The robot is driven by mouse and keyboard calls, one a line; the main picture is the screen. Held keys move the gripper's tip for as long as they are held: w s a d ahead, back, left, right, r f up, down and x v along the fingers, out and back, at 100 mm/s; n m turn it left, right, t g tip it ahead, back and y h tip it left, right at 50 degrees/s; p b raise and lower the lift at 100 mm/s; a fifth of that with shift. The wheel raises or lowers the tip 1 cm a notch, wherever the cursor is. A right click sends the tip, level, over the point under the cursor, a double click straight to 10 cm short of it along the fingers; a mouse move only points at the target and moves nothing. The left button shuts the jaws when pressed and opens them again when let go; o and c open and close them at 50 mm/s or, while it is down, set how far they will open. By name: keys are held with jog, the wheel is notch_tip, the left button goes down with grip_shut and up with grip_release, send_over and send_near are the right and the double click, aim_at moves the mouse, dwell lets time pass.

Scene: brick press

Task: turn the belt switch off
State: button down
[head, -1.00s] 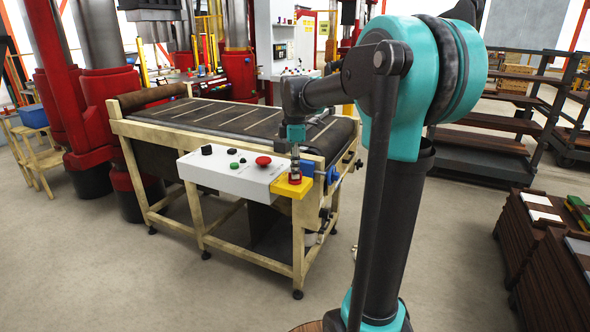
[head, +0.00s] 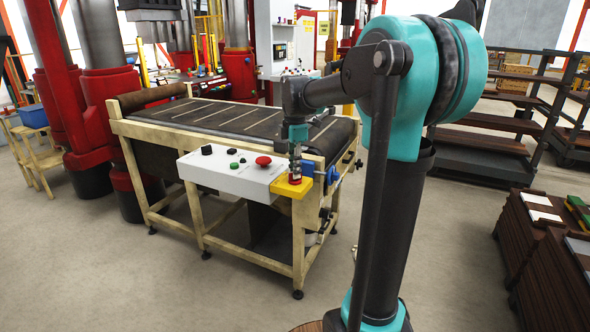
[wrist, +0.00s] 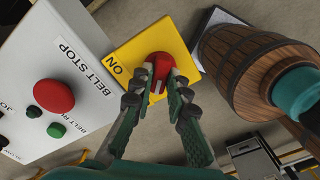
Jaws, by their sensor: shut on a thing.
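The belt switch is a red rotary knob (wrist: 161,66) on a yellow plate (wrist: 130,52) marked ON, seen in the wrist view. In the head view the yellow plate (head: 283,190) sits at the right end of the white control panel. My gripper (wrist: 158,80) is over the knob, with one finger on each side, shut on it. A pale mark shows on the knob between the fingertips; which way the knob points is hard to tell. In the head view my gripper (head: 295,168) points down at the knob and partly covers it.
The white panel (head: 225,178) carries a red BELT STOP button (head: 263,161), a green button (head: 233,165) and black knobs close by. The conveyor belt (head: 230,117) lies behind it. A blue part (head: 308,168) is just right of the switch. Open floor lies in front.

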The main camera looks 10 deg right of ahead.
jog(key=c, duration=1.5)
grip_release()
jog(key=shift+r, duration=0.1)
notch_tip(320, 180, up, 12)
jog(key=shift+f, duration=0.1)
